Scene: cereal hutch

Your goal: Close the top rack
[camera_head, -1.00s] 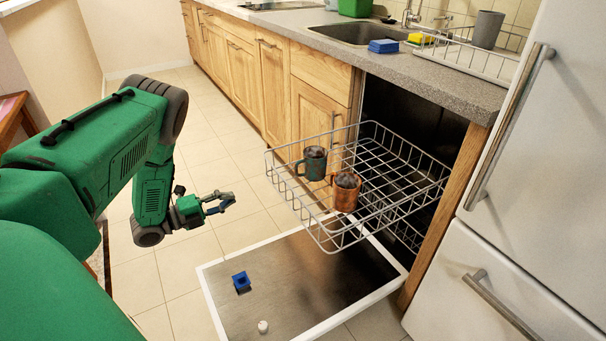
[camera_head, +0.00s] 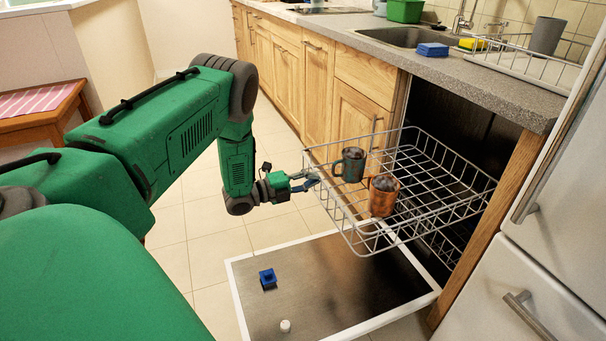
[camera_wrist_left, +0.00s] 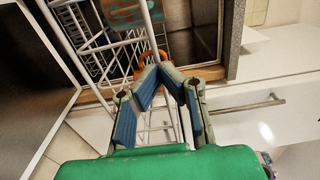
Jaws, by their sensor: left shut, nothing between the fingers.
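The top rack (camera_head: 432,180) is a grey wire basket pulled out of the dishwasher over its lowered door (camera_head: 340,285). A dark teal mug (camera_head: 353,163) and a copper mug (camera_head: 383,197) stand in it near its outer end. My left gripper (camera_head: 312,181) is shut and empty at the rack's outer left side, close to the wires; I cannot tell whether it touches. In the wrist view its fingers (camera_wrist_left: 160,70) come together in front of white rack wires (camera_wrist_left: 112,50). My right gripper is in neither view.
A blue block (camera_head: 267,277) and a small white object (camera_head: 285,326) lie on the lowered door. A white fridge (camera_head: 550,240) stands right of the dishwasher. The counter (camera_head: 480,85) runs above it. Open tiled floor (camera_head: 205,255) lies left of the door.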

